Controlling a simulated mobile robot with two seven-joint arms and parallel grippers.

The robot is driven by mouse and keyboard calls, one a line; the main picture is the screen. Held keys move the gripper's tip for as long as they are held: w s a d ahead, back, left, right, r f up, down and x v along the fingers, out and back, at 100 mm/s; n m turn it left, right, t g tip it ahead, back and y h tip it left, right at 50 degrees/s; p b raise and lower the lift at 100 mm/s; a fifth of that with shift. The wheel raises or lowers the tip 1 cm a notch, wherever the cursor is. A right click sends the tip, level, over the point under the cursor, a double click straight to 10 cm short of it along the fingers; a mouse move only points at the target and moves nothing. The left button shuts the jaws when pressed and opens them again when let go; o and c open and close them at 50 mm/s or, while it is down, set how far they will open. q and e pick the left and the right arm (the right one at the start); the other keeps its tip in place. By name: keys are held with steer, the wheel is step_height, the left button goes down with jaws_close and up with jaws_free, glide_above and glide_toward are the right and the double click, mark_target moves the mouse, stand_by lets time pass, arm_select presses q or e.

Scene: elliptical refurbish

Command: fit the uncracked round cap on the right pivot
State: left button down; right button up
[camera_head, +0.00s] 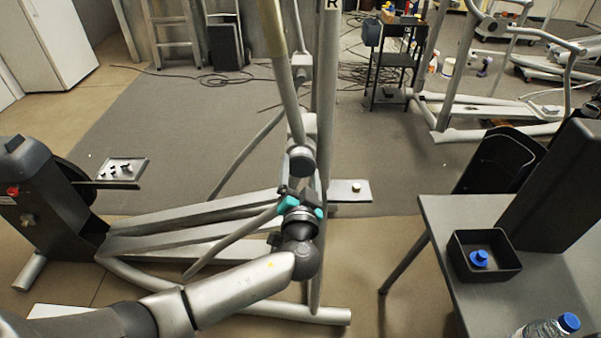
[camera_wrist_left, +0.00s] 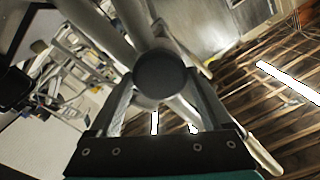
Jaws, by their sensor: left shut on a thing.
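My left gripper (camera_head: 300,172) reaches up to the lower end of the elliptical's near upright arm (camera_head: 286,90). Its fingers are closed around a dark round cap (camera_head: 301,157) at that pivot. In the left wrist view the dark disc of the cap (camera_wrist_left: 161,74) sits between the two fingers, with grey tubes running out behind it. I cannot tell whether the cap is seated on the pivot or just held against it. No crack shows on its face at this size. The pivot itself is mostly hidden behind the cap and gripper. My right gripper is not in view.
A small tray (camera_head: 140,165) with several dark parts stands at left. At right, a grey table (camera_head: 437,212) holds a black bin (camera_head: 458,262) with a blue object (camera_head: 479,258), and a bottle (camera_head: 545,328). Open floor lies at back left.

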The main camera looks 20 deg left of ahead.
arm_select(q)
steer(key=shift+w+a, duration=0.1)
steer(key=shift+w, duration=0.2)
stand_by(0.4)
jaws_free()
steer(key=b+v, duration=0.1)
steer(key=v, duration=1.4)
steer(key=shift+s, duration=0.1)
